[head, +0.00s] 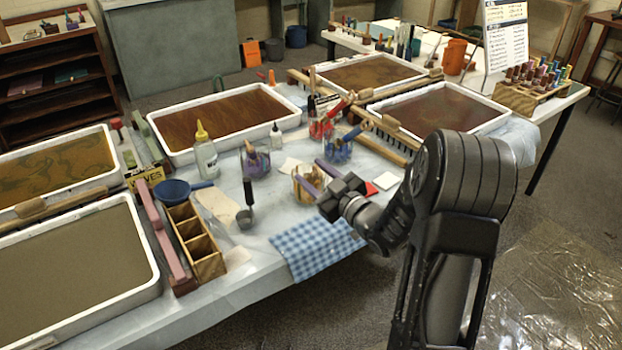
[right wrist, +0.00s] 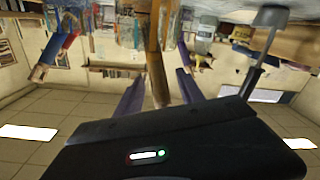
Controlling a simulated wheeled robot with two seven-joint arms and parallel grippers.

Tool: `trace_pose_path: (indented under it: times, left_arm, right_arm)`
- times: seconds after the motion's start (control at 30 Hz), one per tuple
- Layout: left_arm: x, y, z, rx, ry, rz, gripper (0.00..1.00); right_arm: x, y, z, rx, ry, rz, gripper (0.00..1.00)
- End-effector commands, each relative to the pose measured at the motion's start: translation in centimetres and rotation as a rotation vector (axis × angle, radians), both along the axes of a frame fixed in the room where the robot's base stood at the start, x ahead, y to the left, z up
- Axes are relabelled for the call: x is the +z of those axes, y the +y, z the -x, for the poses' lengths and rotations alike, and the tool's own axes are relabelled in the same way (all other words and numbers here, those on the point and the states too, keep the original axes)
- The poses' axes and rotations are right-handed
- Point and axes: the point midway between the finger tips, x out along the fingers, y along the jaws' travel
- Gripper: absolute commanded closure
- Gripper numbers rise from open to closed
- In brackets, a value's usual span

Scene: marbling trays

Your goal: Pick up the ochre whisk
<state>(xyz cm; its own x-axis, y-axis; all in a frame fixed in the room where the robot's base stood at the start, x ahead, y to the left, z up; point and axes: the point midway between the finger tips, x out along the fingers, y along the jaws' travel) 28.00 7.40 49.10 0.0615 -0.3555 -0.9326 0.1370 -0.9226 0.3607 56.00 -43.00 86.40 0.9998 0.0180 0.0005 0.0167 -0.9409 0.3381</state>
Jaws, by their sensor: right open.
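The ochre whisk shows in the right wrist view as a long orange-brown stick (right wrist: 156,55) running between the two purple fingers of my right gripper (right wrist: 157,100). In the head view my right gripper (head: 308,170) reaches in from the right over the table, its fingers apart above and around a small holder (head: 305,190) with tan sticks. I cannot make out the single whisk clearly there, since the fingers partly cover it. The fingers look open, with a gap on both sides of the stick. My left gripper is not in view.
Jars of red and blue tools (head: 338,150) and of other tools (head: 255,163) stand close by. A dark-handled ladle (head: 247,205), a blue checked cloth (head: 312,247) and a wooden divided box (head: 195,240) lie nearer the front. White-rimmed trays (head: 155,262) stand around.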

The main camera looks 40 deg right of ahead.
Motion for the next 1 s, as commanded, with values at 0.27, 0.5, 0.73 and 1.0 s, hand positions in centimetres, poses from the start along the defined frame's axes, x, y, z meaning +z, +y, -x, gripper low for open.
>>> trace_pose_path:
  times: [0.27, 0.5, 0.73, 1.0]
  left_arm:
    - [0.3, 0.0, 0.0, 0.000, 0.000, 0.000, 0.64]
    - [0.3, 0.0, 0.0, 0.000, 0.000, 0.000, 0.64]
    - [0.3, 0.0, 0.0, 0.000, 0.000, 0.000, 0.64]
    - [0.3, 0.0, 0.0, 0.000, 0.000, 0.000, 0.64]
  right_arm:
    - [0.0, 0.1, -2.6, 0.001, 0.000, 0.001, 0.55]
    - [0.0, 0.1, -2.6, 0.000, 0.000, 0.001, 0.55]
    - [0.0, 0.1, -2.6, 0.000, 0.000, 0.001, 0.55]
    - [0.0, 0.1, -2.6, 0.000, 0.000, 0.001, 0.70]
